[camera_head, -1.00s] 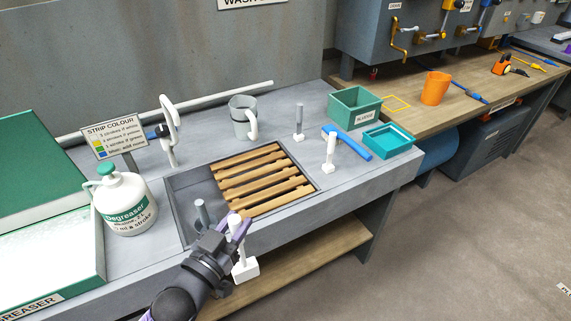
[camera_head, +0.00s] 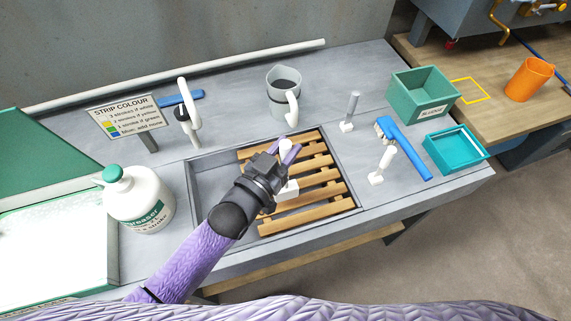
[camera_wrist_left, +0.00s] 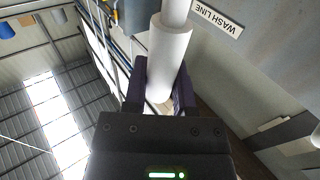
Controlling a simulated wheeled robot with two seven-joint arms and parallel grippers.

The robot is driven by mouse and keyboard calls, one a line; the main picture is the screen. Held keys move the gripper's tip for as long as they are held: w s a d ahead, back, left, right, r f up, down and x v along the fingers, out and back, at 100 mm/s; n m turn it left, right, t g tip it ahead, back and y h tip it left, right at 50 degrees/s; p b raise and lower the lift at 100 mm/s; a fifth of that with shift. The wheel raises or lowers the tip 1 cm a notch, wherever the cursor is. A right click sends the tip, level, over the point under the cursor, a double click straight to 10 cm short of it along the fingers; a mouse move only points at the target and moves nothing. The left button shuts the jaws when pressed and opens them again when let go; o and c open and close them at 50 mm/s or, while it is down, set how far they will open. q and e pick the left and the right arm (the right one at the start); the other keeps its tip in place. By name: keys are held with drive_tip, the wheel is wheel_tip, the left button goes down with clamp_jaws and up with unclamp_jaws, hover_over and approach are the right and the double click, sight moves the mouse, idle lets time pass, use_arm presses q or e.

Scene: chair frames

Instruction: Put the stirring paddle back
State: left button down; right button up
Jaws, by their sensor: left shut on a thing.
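My left gripper (camera_head: 285,155) is shut on a white-handled tool (camera_head: 288,190) with a white block at its lower end, which I take to be the stirring paddle. The gripper hides its middle. It appears over the wooden slats (camera_head: 322,211) of the sink; whether the block touches them I cannot tell. In the left wrist view the white handle (camera_wrist_left: 168,55) stands between the two dark fingers. My right gripper is not in view.
A similar white upright (camera_head: 383,165) and a grey one (camera_head: 350,110) stand right of the sink, near a blue brush (camera_head: 405,150), green bin (camera_head: 423,92) and teal tray (camera_head: 455,150). A jug (camera_head: 284,88) stands behind; a degreaser bottle (camera_head: 140,200) is left.

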use_arm(q)
wheel_tip(320, 180, down, 3)
drive_tip(key=shift+f+b, duration=0.2)
drive_tip(key=shift+b, duration=0.15)
drive_tip(key=shift+f, duration=0.2)
drive_tip(key=shift+c, duration=2.2)
unclamp_jaws()
drive_tip(key=shift+w+r, duration=0.1)
drive_tip(key=shift+r, duration=0.15)
drive_tip(key=p+v, duration=0.1)
drive_tip(key=v, duration=1.1)
